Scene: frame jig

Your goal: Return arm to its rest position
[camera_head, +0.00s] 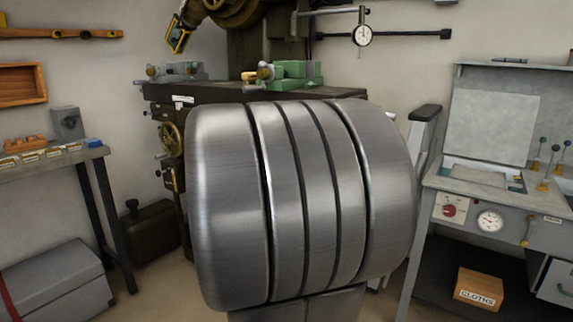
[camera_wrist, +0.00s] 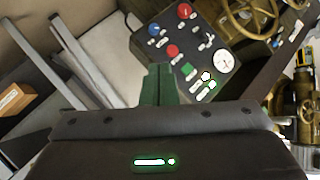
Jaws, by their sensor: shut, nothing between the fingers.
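My gripper (camera_wrist: 159,76) shows at the middle of the wrist view, its green fingers together with nothing between them. The dark gripper body with a lit green indicator fills the bottom of that view. No object is held. In the head view, a large ribbed metal link of my arm fills the middle, and my gripper cannot be made out there.
A milling machine with a dark table (camera_head: 220,92) stands behind my arm. A grey bench (camera_head: 500,207) is at right, with a cloths box (camera_head: 480,289) below. A side table (camera_head: 45,165) and grey chest (camera_head: 55,283) are at left. The wrist view shows a control panel (camera_wrist: 190,45).

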